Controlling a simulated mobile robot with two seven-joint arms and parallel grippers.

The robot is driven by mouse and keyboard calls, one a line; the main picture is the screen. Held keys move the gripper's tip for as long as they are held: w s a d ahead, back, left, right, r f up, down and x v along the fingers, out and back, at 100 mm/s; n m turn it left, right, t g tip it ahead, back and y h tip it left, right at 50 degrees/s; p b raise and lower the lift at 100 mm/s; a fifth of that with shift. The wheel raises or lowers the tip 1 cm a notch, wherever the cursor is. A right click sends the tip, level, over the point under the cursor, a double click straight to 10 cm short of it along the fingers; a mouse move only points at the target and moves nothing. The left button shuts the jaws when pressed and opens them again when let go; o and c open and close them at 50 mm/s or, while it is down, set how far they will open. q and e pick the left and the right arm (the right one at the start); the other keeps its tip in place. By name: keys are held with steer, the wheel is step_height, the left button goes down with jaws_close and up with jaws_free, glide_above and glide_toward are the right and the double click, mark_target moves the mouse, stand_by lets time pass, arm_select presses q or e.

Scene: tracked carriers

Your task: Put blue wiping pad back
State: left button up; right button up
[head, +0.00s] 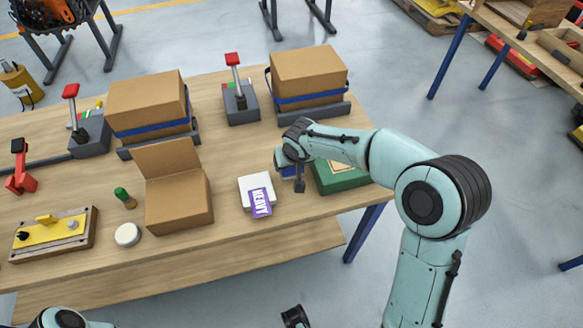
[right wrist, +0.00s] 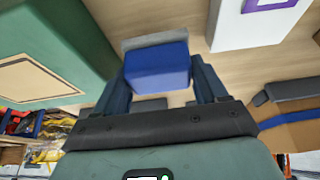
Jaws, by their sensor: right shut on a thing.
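The blue wiping pad (right wrist: 157,68) is a small blue block with a grey layer along its far side. My right gripper (right wrist: 160,82) is shut on it, with one finger on each side. In the head view the pad (head: 289,171) is partly hidden by my right gripper (head: 294,176), which is over the table between a white block and a green box. I cannot tell whether the pad touches the table. Only a bit of my left arm shows at the bottom left; a dark part at the bottom edge may be my left gripper, its jaws unclear.
The green box (head: 338,180) with a tan top panel stands right beside my right gripper. The white block (head: 256,184) with a purple HEAVY label lies to its left. An open carton (head: 180,208), closed cartons (head: 308,75) and red-topped levers (head: 234,80) stand on the wooden table (head: 225,152).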

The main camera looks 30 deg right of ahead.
steer(key=shift+f, duration=1.3)
steer(key=shift+f+b, duration=0.2)
steer(key=shift+b, duration=0.2)
steer(key=o, duration=0.9)
steer(key=shift+c, duration=0.2)
steer(key=shift+r, duration=0.25)
steer(key=p+v, duration=0.1)
steer(key=v, duration=1.1)
